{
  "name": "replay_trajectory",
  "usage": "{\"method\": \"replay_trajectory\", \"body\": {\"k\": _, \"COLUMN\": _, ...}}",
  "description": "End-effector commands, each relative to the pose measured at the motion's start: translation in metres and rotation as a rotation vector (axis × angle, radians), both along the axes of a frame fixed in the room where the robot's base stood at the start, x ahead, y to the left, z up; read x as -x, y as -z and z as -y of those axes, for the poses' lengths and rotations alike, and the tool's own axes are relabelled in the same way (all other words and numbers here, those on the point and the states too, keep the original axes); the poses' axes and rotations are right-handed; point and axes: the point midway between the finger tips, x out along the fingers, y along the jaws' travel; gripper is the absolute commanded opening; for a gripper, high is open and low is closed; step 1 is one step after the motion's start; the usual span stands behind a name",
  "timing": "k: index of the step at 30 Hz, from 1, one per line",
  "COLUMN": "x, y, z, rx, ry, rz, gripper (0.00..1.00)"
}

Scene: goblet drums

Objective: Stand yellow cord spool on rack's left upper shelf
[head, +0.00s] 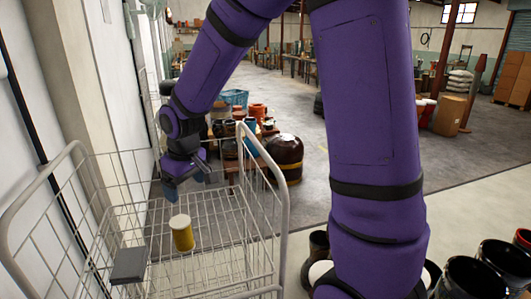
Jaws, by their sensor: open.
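The yellow cord spool (183,239) with a pale round top stands upright, or nearly so, within the outline of the white wire rack (283,222). I cannot tell for sure which wire level bears it. My gripper (187,187) is open and empty, pointing down just above the spool, with a small gap seen between them. The spool's lower end shows against the wires.
A dark grey block (129,265) sits in the rack to the left of the spool. The rack's tall wire frame surrounds that area, close to the white wall. Dark drums (471,279) stand at the lower right; a large brown jar (285,157) stands behind the rack.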

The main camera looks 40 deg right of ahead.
Motion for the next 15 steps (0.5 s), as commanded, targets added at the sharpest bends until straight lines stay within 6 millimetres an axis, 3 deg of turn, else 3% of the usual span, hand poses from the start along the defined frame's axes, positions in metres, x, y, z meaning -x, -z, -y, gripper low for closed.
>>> {"method": "replay_trajectory", "body": {"k": 1, "x": 0.009, "y": -0.015, "z": 0.004, "rx": 0.007, "ry": 0.014, "rz": 0.018, "gripper": 0.88}}
{"method": "replay_trajectory", "body": {"k": 6, "x": 0.039, "y": -0.054, "z": 0.018, "rx": 0.02, "ry": 0.065, "rz": 0.061, "gripper": 0.88}}
{"method": "replay_trajectory", "body": {"k": 15, "x": 0.101, "y": -0.109, "z": 0.038, "rx": 0.017, "ry": 0.159, "rz": 0.132, "gripper": 0.88}}
